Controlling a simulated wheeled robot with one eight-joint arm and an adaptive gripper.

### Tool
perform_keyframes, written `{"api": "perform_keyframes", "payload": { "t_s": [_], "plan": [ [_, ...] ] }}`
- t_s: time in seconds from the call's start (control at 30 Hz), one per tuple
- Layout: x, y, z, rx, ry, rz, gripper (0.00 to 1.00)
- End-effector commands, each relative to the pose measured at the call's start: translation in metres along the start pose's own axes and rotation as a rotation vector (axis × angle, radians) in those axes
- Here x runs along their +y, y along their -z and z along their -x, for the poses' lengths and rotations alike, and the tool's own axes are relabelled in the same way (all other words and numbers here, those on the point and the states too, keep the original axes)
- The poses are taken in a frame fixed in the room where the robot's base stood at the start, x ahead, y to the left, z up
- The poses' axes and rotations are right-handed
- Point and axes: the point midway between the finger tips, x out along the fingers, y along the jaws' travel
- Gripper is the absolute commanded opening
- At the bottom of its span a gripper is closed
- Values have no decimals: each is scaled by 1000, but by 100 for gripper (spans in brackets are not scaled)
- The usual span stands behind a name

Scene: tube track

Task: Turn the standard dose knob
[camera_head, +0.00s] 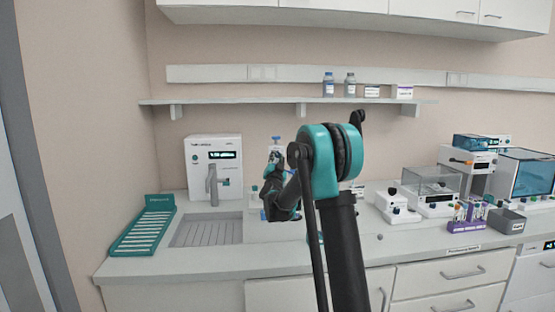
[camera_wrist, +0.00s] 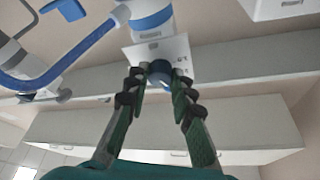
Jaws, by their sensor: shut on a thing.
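The knob (camera_wrist: 160,72) is dark blue and round in the wrist view, on a white plate (camera_wrist: 178,47) with small markings I cannot read. The fingers of my gripper (camera_wrist: 159,86) are on either side of it and shut on it. White-and-blue parts with a curved blue tube (camera_wrist: 85,52) are close to the plate. In the head view my gripper (camera_head: 276,165) is at the wall side of the counter, below a small blue top (camera_head: 276,138). My arm hides most of this device there, and the knob cannot be made out.
A white water unit (camera_head: 213,152) stands left behind a sink (camera_head: 208,230) and a teal rack (camera_head: 143,231). A balance (camera_head: 432,188), tube boxes (camera_head: 468,215) and a grey bin (camera_head: 508,220) stand right. A shelf (camera_head: 240,101) with bottles hangs above. The front counter strip is mostly clear.

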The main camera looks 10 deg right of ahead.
Motion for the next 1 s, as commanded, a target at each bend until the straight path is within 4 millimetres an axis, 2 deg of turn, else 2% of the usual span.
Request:
{"api": "perform_keyframes", "payload": {
  "t_s": [0.6, 1.0],
  "plan": [
    [-4, 1, 0, -1, -215, -520, 0],
    [-4, 2, -1, 1, -297, -715, 0]
  ]
}}
